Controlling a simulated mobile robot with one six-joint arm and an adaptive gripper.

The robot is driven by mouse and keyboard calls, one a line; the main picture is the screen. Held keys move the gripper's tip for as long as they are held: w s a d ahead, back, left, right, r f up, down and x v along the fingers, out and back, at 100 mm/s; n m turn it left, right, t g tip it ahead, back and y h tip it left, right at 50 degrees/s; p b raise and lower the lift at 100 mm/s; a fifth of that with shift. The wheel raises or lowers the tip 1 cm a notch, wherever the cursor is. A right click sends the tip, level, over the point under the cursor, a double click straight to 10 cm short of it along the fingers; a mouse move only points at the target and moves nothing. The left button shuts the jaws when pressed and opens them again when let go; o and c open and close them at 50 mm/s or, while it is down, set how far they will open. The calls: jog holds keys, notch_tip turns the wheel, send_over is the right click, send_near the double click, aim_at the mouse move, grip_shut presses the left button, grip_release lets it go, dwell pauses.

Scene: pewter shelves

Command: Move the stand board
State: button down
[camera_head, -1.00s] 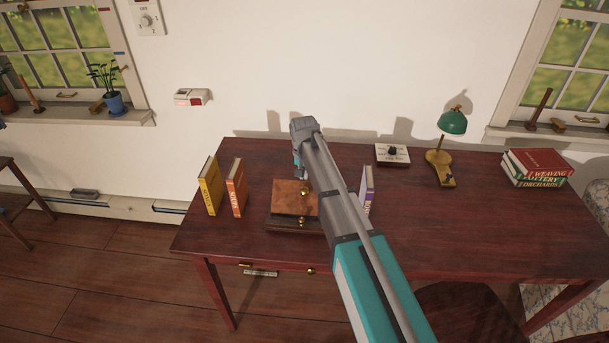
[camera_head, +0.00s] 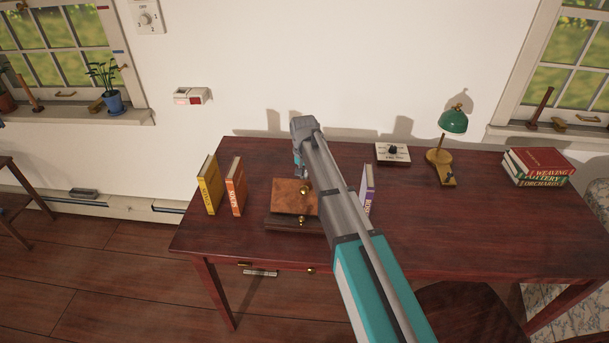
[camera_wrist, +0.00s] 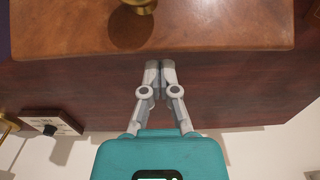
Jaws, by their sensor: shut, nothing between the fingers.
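The stand board appears to be the brown wooden panel (camera_head: 290,196) with a brass knob (camera_head: 304,189), on a low dark wooden base (camera_head: 285,223) on the desk. My arm hides part of its right side. In the wrist view the board (camera_wrist: 220,25) fills the top, with its knob at the upper edge. My gripper (camera_wrist: 160,66) is shut and empty, its fingertips close to the board's edge; I cannot tell whether they touch. In the head view my gripper (camera_head: 299,173) is at the board's far side, mostly hidden behind my arm.
A yellow book (camera_head: 209,186) and an orange book (camera_head: 236,187) stand left of the board; a purple book (camera_head: 367,190) stands right. A dial box (camera_head: 393,153), green lamp (camera_head: 452,122) and book stack (camera_head: 538,166) are farther right on the desk (camera_head: 480,220). The wall is behind.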

jog(key=shift+w+f+b, duration=0.85)
jog(key=shift+w+f, duration=0.05)
jog(key=shift+f, duration=0.15)
jog(key=shift+w, duration=0.15)
notch_tip(320, 180, up, 10)
jog(key=w+p, duration=0.1)
jog(key=p, duration=0.9)
jog(key=shift+d, duration=0.1)
jog(key=s+d, duration=1)
jog(key=s, duration=0.3)
jog(key=s+d, duration=1.1)
jog(key=s, duration=0.3)
jog(key=shift+s+d, duration=0.25)
